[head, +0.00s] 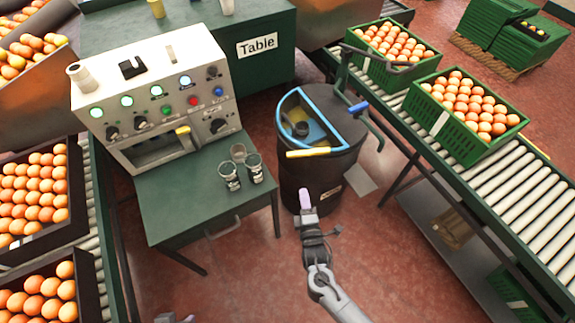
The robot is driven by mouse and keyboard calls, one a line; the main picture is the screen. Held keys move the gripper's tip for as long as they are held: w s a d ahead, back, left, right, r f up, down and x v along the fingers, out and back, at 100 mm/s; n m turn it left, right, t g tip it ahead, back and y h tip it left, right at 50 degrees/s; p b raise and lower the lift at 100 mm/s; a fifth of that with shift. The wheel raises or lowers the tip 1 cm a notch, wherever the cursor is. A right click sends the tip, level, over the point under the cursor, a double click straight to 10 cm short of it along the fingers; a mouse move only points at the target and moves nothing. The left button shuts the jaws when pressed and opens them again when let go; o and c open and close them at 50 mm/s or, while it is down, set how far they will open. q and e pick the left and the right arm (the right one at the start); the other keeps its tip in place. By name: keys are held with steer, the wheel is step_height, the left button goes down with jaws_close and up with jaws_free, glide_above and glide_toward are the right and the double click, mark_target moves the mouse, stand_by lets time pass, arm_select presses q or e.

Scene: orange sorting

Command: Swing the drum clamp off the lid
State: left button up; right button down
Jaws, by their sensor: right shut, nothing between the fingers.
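A dark drum (318,182) stands on the floor in the middle of the head view. A blue-rimmed half-round opening or lid section (283,105) is on its top, with yellow and dark shapes inside. A yellow bar (309,152) lies across the front of the top. A bent dark lever with a blue grip (358,107) is at the drum's right side; I cannot tell which part is the clamp. My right gripper (304,196) is shut and empty, in front of the drum and below the yellow bar. Only the tip of my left gripper (178,318) shows at the bottom edge.
A green bench (180,205) with a control panel box (155,85) and several cups stands left of the drum. A roller conveyor (500,200) with green crates of oranges (465,130) runs along the right. Dark crates of oranges stand at left. Red floor in front is clear.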

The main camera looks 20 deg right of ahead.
steer(key=f+b, duration=0.1)
arm_select(q)
step_height(320, 180, down, 7)
steer(key=s+b, duration=0.1)
steer(key=b, duration=0.3)
steer(key=shift+s+d+b, duration=0.2)
steer(key=shift+d+b, duration=0.05)
steer(key=shift+b, duration=0.05)
arm_select(e)
glide_toward(294, 157)
steer(key=w, duration=0.4)
steer(key=w+d, duration=0.1)
steer(key=w, duration=0.1)
steer(key=shift+w+f, duration=0.1)
steer(key=shift+w, duration=0.3)
arm_select(q)
steer(key=shift+r, duration=0.15)
arm_select(e)
steer(key=shift+d, duration=0.15)
